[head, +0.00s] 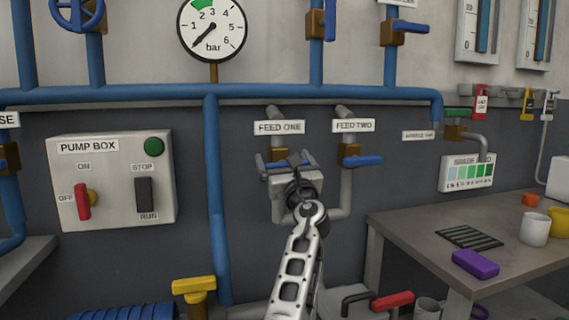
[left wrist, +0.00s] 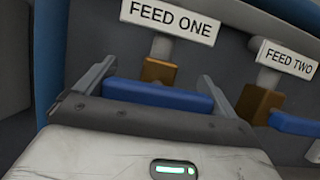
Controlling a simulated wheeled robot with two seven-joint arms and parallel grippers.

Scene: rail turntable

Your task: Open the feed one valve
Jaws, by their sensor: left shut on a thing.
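The FEED ONE label (head: 279,127) hangs on the grey pipe above its valve. It also shows in the left wrist view (left wrist: 171,17). The feed one valve has a brass body (left wrist: 158,72) and a blue lever (left wrist: 158,96) lying roughly level, across the vertical pipe. My left gripper (head: 287,160) is at this valve, shut on the blue lever, with a finger at each end of it in the left wrist view. In the head view the gripper hides most of the valve. My right gripper is not in view.
The feed two valve's blue lever (head: 362,161) lies level close on the right. A blue vertical pipe (head: 214,200) and the pump box (head: 112,182) stand on the left. A workbench (head: 430,230) with a mug (head: 534,229) and a purple block (head: 475,263) is on the right.

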